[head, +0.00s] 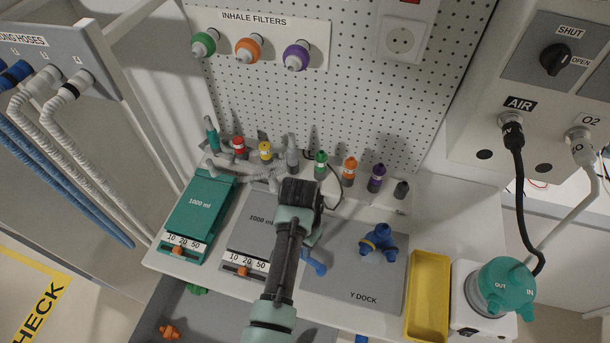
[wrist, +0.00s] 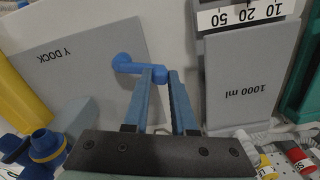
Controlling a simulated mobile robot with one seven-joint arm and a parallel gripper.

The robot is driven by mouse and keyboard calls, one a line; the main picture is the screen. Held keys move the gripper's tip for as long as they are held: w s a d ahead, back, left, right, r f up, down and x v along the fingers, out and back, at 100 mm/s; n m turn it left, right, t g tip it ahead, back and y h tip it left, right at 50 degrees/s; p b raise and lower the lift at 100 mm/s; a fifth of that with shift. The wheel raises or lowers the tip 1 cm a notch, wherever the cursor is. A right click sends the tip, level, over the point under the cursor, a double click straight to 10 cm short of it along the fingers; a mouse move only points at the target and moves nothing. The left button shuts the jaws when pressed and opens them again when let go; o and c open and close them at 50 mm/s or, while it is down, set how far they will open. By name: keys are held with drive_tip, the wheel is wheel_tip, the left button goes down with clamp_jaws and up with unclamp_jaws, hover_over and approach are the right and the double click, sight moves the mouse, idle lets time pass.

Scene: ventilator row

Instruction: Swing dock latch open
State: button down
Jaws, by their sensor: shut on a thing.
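The dock latch is a blue lever (head: 315,265) at the left edge of the grey Y DOCK plate (head: 345,288). In the wrist view the latch (wrist: 128,65) shows a round knob at its far end and an arm reaching to my fingertips. My gripper (wrist: 162,78) is shut on the near end of the latch, with a finger on each side. In the head view my arm hides the fingertips and part of the latch. A blue Y-piece with a yellow ring (head: 379,241) sits on the right part of the plate; it shows at lower left in the wrist view (wrist: 45,148).
A grey 1000 ml bag panel (head: 255,220) is close left of the plate, with a teal one (head: 198,212) beyond. A yellow tray (head: 428,295) stands to the right. Several coloured bottles (head: 349,170) line the back under the pegboard.

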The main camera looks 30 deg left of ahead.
drive_tip(key=shift+s+n+p, duration=0.6)
drive_tip(key=shift+n+p, duration=0.15)
drive_tip(key=shift+n, duration=0.55)
drive_tip(key=c, duration=0.7)
unclamp_jaws()
drive_tip(key=shift+r, duration=0.1)
wheel_tip(320, 180, up, 13)
drive_tip(key=shift+f+b, duration=0.1)
drive_tip(key=shift+b, duration=0.45)
